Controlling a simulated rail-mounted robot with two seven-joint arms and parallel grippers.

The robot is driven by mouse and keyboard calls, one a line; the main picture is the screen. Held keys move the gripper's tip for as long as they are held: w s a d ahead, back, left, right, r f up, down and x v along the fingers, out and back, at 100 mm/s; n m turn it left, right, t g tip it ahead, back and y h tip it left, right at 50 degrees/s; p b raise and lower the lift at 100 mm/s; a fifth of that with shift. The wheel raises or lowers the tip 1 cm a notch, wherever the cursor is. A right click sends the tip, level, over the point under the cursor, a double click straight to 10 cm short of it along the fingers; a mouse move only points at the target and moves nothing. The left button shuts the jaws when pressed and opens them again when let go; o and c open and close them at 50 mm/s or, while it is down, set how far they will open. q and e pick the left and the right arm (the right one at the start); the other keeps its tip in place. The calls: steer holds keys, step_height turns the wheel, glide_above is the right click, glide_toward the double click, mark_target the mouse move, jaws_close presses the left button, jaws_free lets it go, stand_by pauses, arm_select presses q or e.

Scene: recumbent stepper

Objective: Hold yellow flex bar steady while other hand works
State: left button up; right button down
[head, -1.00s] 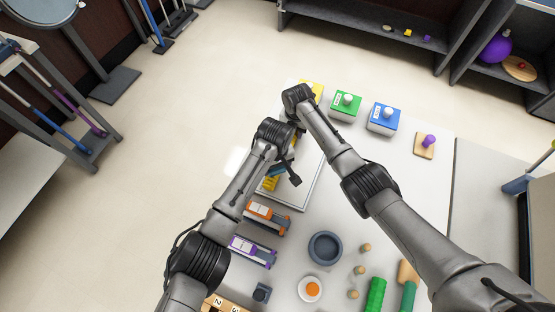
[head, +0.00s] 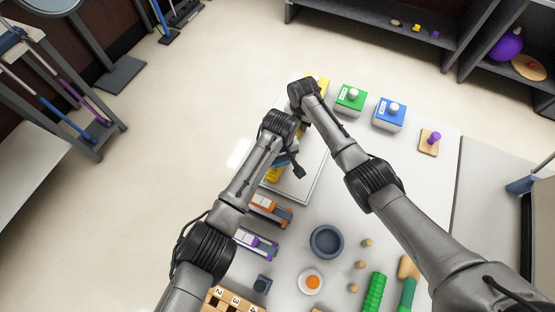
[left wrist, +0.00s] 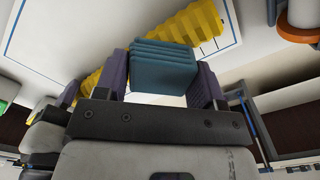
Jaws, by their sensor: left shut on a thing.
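The yellow flex bar (left wrist: 205,25) is ribbed and lies across the left wrist view, over a white tray (left wrist: 75,30) with a dark outline. A teal ribbed section (left wrist: 165,58) sits at its middle. My left gripper (left wrist: 163,72) is shut there, one purple finger on each side. In the head view, the bar (head: 274,174) is mostly hidden under my left wrist and gripper (head: 285,160). My right arm reaches to the bar's far end. Its gripper is hidden beneath its wrist in the head view; a dark gripper part at the left of the wrist view seems to be it.
Yellow, green (head: 351,99) and blue (head: 390,114) boxes with white knobs stand at the table's far side. Orange (head: 270,210) and purple (head: 257,243) clamp-like devices lie left. A grey bowl (head: 326,242), pegs and green rollers (head: 374,294) are nearer. The table's right middle is clear.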

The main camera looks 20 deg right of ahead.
arm_select(q)
steer(key=shift+w+d, duration=0.15)
steer(key=shift+d, duration=0.05)
steer(key=shift+w+d, duration=1)
steer(key=shift+w, duration=0.1)
steer(key=shift+s+a, duration=1.05)
steer(key=shift+s, duration=0.05)
steer(key=shift+s, duration=0.1)
steer(key=shift+s+a, duration=1)
steer(key=shift+w, duration=0.1)
steer(key=shift+w+d, duration=2.1)
